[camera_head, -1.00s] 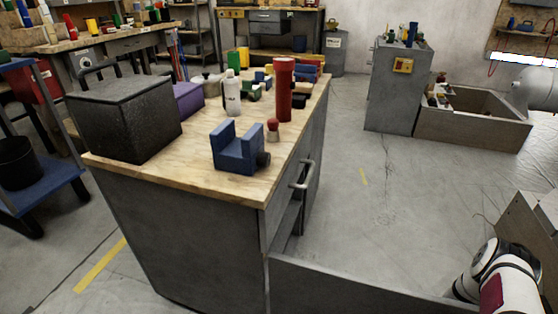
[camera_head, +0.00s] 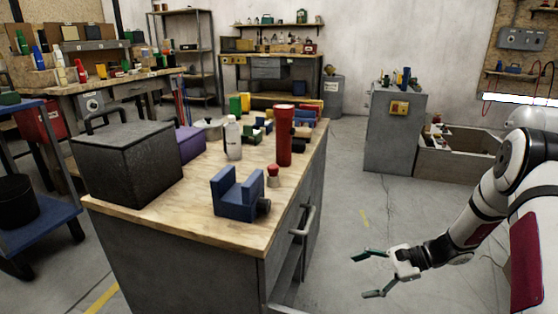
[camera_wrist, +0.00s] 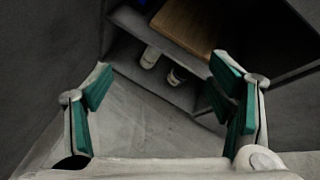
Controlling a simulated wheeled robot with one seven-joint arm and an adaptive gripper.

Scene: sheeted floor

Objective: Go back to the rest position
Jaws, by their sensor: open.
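My gripper (camera_head: 372,273) is open and empty in the head view. It hangs above the floor to the right of the wooden-topped workbench (camera_head: 262,240), apart from it and lower than its top. My white and black arm comes in from the right edge. In the wrist view the green-padded fingers (camera_wrist: 165,98) are spread wide with nothing between them. Beyond them are a dark compartment or shelf (camera_wrist: 150,80) with two small light objects and a piece of the wooden surface (camera_wrist: 190,24).
The bench carries a black box (camera_head: 125,165), a blue vise-like block (camera_head: 238,195), a red cylinder (camera_head: 284,135) and a white bottle (camera_head: 233,138). A grey cabinet (camera_head: 392,140) and an open bin (camera_head: 455,168) stand behind. Floor (camera_head: 375,215) between bench and cabinet is clear.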

